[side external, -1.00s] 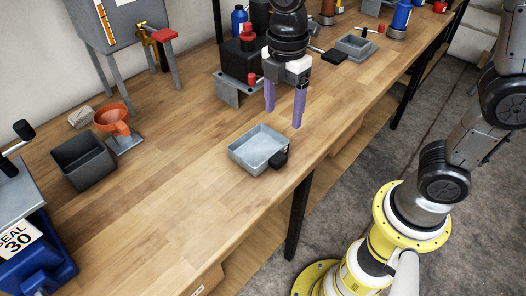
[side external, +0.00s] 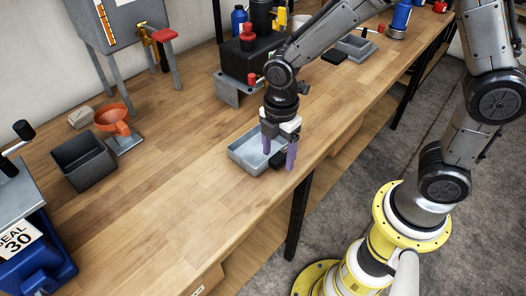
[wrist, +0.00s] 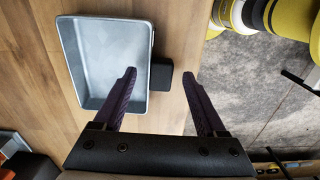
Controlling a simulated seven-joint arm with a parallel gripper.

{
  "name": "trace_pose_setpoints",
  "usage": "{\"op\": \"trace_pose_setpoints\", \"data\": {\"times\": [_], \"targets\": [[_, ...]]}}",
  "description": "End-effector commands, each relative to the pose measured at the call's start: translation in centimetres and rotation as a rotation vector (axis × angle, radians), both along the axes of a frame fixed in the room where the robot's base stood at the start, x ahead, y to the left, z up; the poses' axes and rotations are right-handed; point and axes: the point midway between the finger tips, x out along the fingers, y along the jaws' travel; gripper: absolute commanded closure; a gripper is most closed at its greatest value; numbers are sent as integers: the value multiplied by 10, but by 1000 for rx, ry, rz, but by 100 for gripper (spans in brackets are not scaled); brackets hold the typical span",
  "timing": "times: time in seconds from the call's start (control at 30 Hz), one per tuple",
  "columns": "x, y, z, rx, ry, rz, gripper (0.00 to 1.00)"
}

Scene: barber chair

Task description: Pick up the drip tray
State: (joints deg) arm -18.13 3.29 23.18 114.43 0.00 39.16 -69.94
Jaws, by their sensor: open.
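The drip tray (side external: 247,155) is a shallow grey metal tray on the wooden bench, near its front edge. A black block-like handle (wrist: 162,77) sticks out from one side of it. My gripper (side external: 279,160) is open and empty, pointing down at the handle side of the tray. In the wrist view, the fingers of my gripper (wrist: 160,73) appear on either side of the handle, one overlapping the tray's inside. The purple fingers partly hide the handle in the side external view. I cannot tell how high the fingertips are above the bench.
A second grey tray (side external: 356,46) stands farther back. A black bin (side external: 84,162) and orange funnel (side external: 113,119) stand left. A black machine with a red knob (side external: 247,54) is behind my gripper. The bench left of the drip tray is clear.

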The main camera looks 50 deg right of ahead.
Motion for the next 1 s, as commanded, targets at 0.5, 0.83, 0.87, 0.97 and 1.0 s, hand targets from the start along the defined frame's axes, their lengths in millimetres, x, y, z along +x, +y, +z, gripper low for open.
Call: {"op": "trace_pose_setpoints", "data": {"times": [0.5,0.83,0.87,0.97,1.0], "targets": [[0,0,-8,0,-1,0,59],[0,0,-7,0,-1,0,100],[0,0,-7,0,-1,0,100],[1,0,-7,1,-3,0,100],[1,0,-7,1,-3,0,100]]}}
